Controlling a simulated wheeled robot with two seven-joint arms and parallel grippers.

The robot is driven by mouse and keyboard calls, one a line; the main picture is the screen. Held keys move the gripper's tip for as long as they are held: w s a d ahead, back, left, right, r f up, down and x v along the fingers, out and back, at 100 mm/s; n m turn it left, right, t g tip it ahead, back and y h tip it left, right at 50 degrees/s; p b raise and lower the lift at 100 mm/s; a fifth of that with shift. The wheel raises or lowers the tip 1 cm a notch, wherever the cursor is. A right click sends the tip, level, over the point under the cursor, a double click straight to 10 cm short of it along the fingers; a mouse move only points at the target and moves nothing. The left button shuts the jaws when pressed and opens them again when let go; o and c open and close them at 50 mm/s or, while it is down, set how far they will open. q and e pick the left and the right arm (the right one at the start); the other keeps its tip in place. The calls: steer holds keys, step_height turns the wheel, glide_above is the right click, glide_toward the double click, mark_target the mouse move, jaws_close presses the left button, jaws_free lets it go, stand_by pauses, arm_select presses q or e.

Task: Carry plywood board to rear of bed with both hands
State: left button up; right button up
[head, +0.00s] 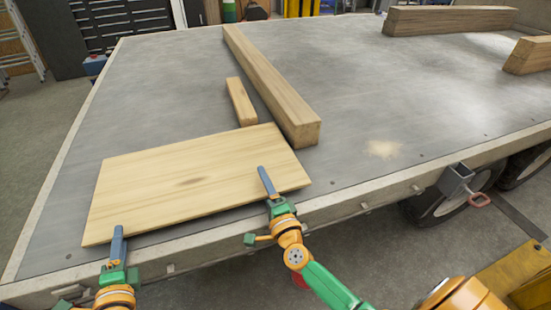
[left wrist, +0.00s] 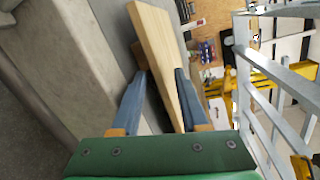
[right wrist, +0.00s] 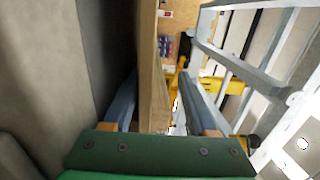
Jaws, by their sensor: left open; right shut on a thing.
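The plywood board (head: 195,178) is a pale rectangle at the near left corner of the grey trailer bed (head: 345,95). A dark shadow runs under its near edge; I cannot tell whether it is lifted. My left gripper (head: 118,242) is at the board's near left corner. In the left wrist view its blue fingers stand open on either side of the board's edge (left wrist: 160,45). My right gripper (head: 267,184) is shut on the near edge toward the right corner. The right wrist view shows the board (right wrist: 149,60) between its fingers. The lower fingers are hidden under the board in the head view.
A long timber beam (head: 265,80) lies on the bed just beyond the board's right corner, with a short block (head: 240,102) beside it. More timbers (head: 440,20) lie at the far right. The bed's middle right is clear. A bracket (head: 457,181) sticks out at the near side rail.

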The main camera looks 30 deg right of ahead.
arm_select(q)
steer(key=shift+f, duration=0.35)
arm_select(e)
steer(key=f, duration=0.2)
steer(key=shift+s+a+f, duration=0.3)
steer(key=shift+s, duration=0.05)
steer(key=shift+s+r, duration=0.1)
steer(key=shift+s, duration=0.05)
steer(key=shift+s+a, duration=0.15)
steer(key=shift+s, duration=0.45)
steer(key=shift+s+a, duration=0.15)
steer(key=shift+s, duration=0.45)
steer(key=s, duration=0.2)
steer(key=s+r, duration=0.1)
steer(key=s, duration=0.1)
steer(key=shift+s+r, duration=0.1)
steer(key=shift+s, duration=0.2)
steer(key=shift+s+d+r, duration=0.1)
steer(key=shift+s+r, duration=0.05)
steer(key=shift+s, duration=0.1)
arm_select(q)
steer(key=s+r, duration=0.1)
steer(key=s, duration=0.7)
steer(key=shift+a+r, duration=0.25)
steer(key=shift+r, duration=0.1)
arm_select(e)
steer(key=shift+r, duration=0.1)
steer(key=shift+w+r, duration=0.1)
